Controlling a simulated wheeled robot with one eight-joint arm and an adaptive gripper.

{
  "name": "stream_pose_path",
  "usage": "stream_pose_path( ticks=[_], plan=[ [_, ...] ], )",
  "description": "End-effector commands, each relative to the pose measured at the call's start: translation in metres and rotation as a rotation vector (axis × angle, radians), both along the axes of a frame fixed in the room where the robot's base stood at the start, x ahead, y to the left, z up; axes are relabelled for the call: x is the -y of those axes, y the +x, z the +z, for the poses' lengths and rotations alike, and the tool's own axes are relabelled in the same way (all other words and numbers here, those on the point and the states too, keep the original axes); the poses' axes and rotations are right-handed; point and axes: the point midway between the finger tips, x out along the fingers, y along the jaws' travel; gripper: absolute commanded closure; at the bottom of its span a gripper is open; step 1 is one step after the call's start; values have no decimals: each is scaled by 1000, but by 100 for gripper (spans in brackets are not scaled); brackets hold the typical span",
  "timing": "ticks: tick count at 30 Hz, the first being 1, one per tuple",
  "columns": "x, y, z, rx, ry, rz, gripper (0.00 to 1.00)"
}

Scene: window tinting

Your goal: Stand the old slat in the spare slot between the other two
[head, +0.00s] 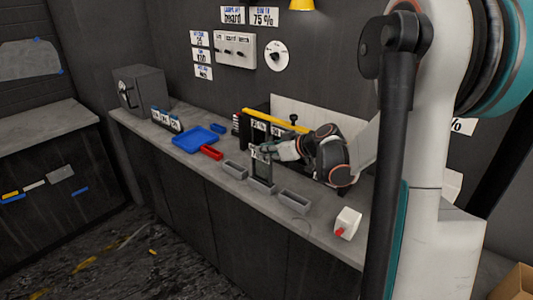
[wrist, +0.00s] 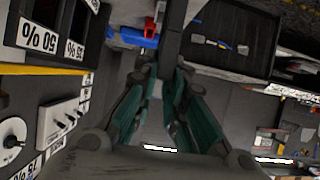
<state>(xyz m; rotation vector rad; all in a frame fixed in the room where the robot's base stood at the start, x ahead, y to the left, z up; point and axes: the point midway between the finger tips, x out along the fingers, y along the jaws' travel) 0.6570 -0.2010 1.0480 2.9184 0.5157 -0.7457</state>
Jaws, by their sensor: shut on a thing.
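My gripper (head: 270,150) reaches in from the right over the counter. Its fingers are shut on the upper part of a dark, upright slat (head: 262,171) with a pale label at its top. In the wrist view the slat is a dark narrow strip (wrist: 172,38) between the two teal fingers (wrist: 172,85). Three small grey trough-like holders stand in a row: left (head: 234,169), middle (head: 262,187) and right (head: 294,201). The slat's lower end is at the middle holder; I cannot tell whether it is inside or just above or behind it.
Behind my gripper stand dark boxes with percent labels (head: 258,125) and a yellow bar (head: 275,121). A blue tray (head: 195,139) and red tray (head: 211,152) lie left. A white box with red (head: 347,223) stands right. A grey safe (head: 142,89) is at the far left.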

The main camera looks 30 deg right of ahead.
Motion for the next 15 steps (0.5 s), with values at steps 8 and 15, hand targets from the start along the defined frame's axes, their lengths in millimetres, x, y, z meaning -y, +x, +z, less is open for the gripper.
stream_pose_path(
  ticks=[8, 15],
  plan=[
    [0, 0, -3, 0, 0, 0, 71],
    [0, 0, -2, 0, 0, 0, 69]
  ],
)
